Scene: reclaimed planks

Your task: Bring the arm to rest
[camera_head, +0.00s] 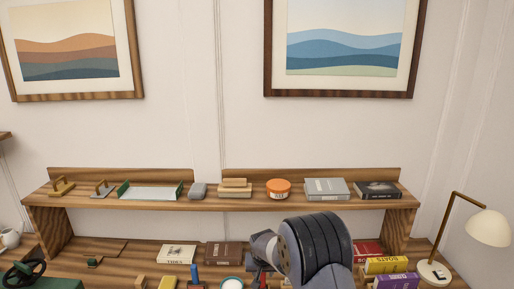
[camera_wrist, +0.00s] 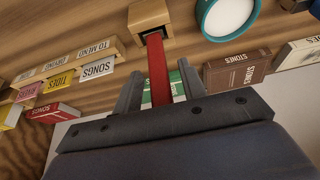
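My arm (camera_head: 315,250) reaches over the lower desk in the head view, at the right of the middle. My gripper (camera_wrist: 158,70) shows in the wrist view with its two grey fingers apart. A red upright bar (camera_wrist: 157,55) shows between the fingers, with visible gaps to both sides, so I see no grip on it. The bar's far end meets a small wooden block (camera_wrist: 150,16). In the head view the fingers are small and partly hidden by my wrist, near a dark red piece (camera_head: 263,281).
Close by are a teal-rimmed cup (camera_wrist: 205,20), a brown book (camera_wrist: 240,70), a row of books (camera_wrist: 65,75), and a blue-handled thing (camera_head: 195,272). A raised shelf (camera_head: 150,205) with several objects runs behind. A lamp (camera_head: 487,227) stands at right. The wall air above is free.

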